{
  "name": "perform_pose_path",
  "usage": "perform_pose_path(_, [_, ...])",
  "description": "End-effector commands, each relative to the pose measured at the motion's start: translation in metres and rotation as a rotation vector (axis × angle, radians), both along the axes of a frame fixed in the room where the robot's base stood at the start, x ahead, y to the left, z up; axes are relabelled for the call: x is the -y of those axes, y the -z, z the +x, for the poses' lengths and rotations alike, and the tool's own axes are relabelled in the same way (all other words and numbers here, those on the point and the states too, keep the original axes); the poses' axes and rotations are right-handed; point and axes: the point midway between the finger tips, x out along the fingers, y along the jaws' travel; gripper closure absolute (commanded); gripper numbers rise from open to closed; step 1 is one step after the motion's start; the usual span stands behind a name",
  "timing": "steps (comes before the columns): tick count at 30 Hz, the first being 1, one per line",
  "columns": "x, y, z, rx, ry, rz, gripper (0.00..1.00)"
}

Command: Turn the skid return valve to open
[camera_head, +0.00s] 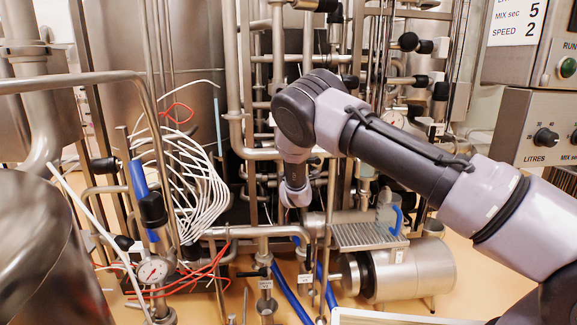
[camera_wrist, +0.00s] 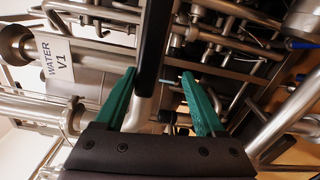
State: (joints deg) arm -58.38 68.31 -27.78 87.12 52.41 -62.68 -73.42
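My gripper (camera_wrist: 158,76) shows two green fingers held apart in the wrist view. A long black bar (camera_wrist: 153,45), perhaps a valve handle, comes down from the top edge between the fingertips. I see space on both sides of it, and I cannot tell its depth. In the head view my arm reaches into the pipework at the centre, and the fingers cannot be made out. No label reading skid return is legible. Small valve tags (camera_head: 265,284) hang on the lower pipes, too small to read. A blue handle (camera_head: 397,220) stands by the motor.
A plate marked WATER V1 (camera_wrist: 58,62) is at the wrist view's left. Steel pipes crowd around my gripper. A steel motor (camera_head: 410,272) and control panel (camera_head: 540,128) are right.

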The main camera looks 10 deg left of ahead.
Motion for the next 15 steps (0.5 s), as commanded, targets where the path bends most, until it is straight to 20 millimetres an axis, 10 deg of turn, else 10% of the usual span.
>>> perform_pose_path(15, [-0.0004,-0.0001,-0.0059,0.000,-0.003,-0.001,0.43])
